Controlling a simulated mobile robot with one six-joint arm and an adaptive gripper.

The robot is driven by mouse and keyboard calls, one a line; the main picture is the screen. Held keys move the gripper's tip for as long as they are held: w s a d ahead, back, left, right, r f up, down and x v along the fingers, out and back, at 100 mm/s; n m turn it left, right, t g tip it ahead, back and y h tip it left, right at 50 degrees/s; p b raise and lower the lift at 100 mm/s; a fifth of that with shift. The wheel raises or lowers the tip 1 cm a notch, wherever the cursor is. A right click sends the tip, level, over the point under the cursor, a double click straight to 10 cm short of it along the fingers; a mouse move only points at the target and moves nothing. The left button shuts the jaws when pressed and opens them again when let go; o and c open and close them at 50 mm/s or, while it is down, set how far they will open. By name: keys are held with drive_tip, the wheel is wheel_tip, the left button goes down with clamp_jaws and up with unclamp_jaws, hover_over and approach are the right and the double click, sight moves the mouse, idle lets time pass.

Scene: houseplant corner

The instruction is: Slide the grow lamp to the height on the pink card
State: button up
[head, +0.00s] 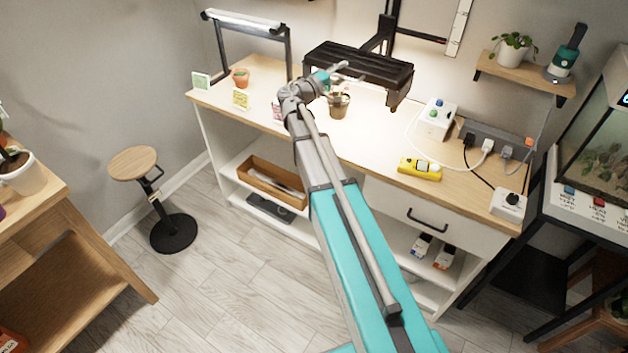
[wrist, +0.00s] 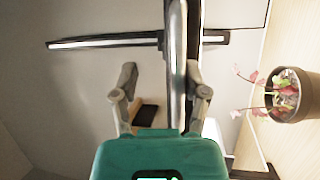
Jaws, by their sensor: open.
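The black grow lamp (head: 358,66) hangs level from a dark post (head: 386,25) at the back of the bench. In the wrist view, its long bar (wrist: 177,60) runs upright through the picture, crossing the post (wrist: 100,42). My gripper (head: 337,74) is in front of the lamp. In the wrist view, my gripper (wrist: 163,90) is open, its fingers apart, with the bar nearer the right finger; I cannot tell if they touch. A dark block (wrist: 146,113) shows between the fingers. The pink card (head: 277,111) stands at the bench's front edge, partly hidden by my arm; its print is unreadable.
A potted plant (head: 339,106) stands under the lamp; its pot (wrist: 295,98) is close in the wrist view. A white scale (head: 459,27) is on the wall. Yellow (head: 241,98) and green (head: 201,80) cards stand left. A white box (head: 435,119) and cables lie right.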

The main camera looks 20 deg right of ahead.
drive_tip(key=shift+r+p, duration=3.7)
drive_tip(key=shift+r, duration=0.4)
drive_tip(key=f+b+v, duration=0.1)
drive_tip(key=b+v, duration=0.2)
drive_tip(key=v, duration=1.1)
drive_tip(key=s+d+f+m+g+y+b, duration=0.1)
drive_tip(key=s+f+g+y+b, duration=0.2)
drive_tip(key=f, duration=0.4)
drive_tip(key=s+d+f+y+b, duration=0.1)
drive_tip(key=s+f+y, duration=0.2)
drive_tip(key=s+f, duration=0.3)
drive_tip(key=s+a+f+y+b, duration=0.2)
drive_tip(key=s+f+y, duration=0.2)
drive_tip(key=f, duration=0.3)
drive_tip(key=s+a+f+m+g+y+b, duration=0.1)
drive_tip(key=s+a+f+y+b, duration=0.1)
drive_tip(key=f, duration=0.5)
drive_tip(key=shift+s+a+f+g+y, duration=0.3)
drive_tip(key=shift+s+a+y, duration=0.2)
drive_tip(key=shift+s+y, duration=0.5)
drive_tip(key=shift+r, duration=0.1)
drive_tip(key=s+a+r+y+p, duration=0.5)
drive_tip(key=r+p, duration=0.4)
drive_tip(key=p, duration=0.2)
drive_tip(key=shift+s+a+r+g+p, duration=0.3)
drive_tip(key=shift+a+r+p, duration=0.1)
drive_tip(key=shift+a, duration=0.4)
